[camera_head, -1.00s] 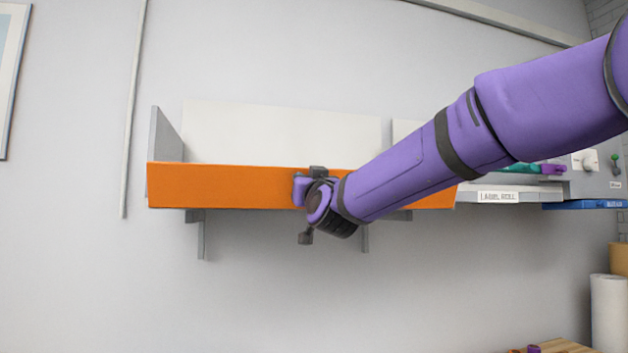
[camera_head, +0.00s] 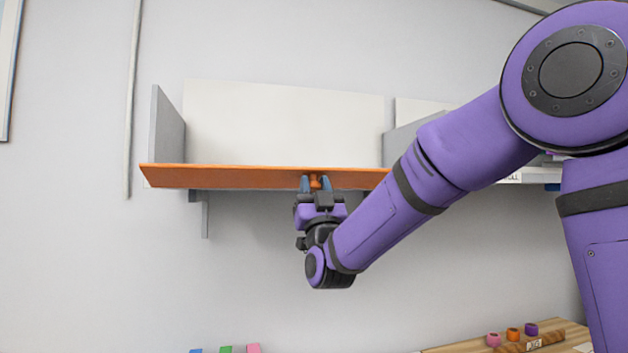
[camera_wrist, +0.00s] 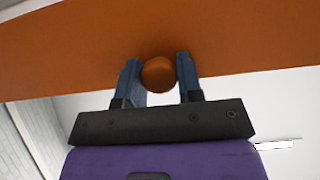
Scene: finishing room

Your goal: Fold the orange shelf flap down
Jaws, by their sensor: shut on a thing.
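The orange shelf flap (camera_head: 230,177) runs along the front of a wall shelf and shows as a thin, nearly level strip in the head view. In the wrist view, its broad orange face (camera_wrist: 70,50) fills the top of the picture. A round orange knob (camera_wrist: 159,74) sticks out from the flap. My gripper (camera_head: 315,184) is at the flap's front edge, right of its middle, with its blue fingers on either side of the knob. In the wrist view, my gripper (camera_wrist: 157,75) is closed around the knob.
A grey side panel (camera_head: 168,130) stands at the shelf's left end, with a white back panel (camera_head: 285,125) behind. Grey brackets (camera_head: 205,212) are below. A wooden table (camera_head: 560,335) with coloured rings stands at the lower right.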

